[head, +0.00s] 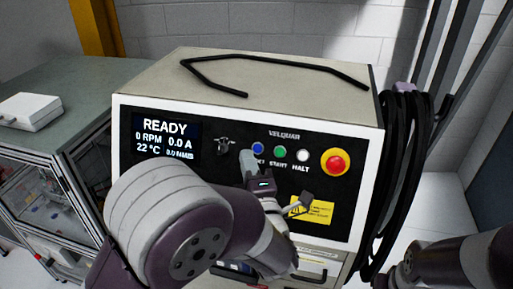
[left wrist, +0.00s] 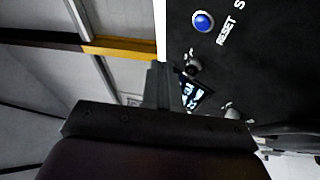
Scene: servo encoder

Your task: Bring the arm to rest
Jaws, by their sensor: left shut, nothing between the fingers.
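My left arm reaches in from the lower left of the head view. Its left gripper (head: 247,160) is shut and empty, in front of the black panel just below and left of the blue button (head: 257,148). In the left wrist view the closed fingers (left wrist: 157,85) point toward the cabinet. The blue button (left wrist: 203,21), marked RESET, is up and right of them there. I cannot tell whether the fingertips touch the panel. Part of my right arm shows at the lower right of the head view; its gripper is out of the picture.
The cabinet (head: 145,82) has a display (head: 165,138) reading READY, 0 RPM, a green button (head: 280,152), a white button (head: 303,155) and a red knob (head: 335,162). Black cables (head: 405,150) hang at its right side. A bench with a white case (head: 30,111) stands left.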

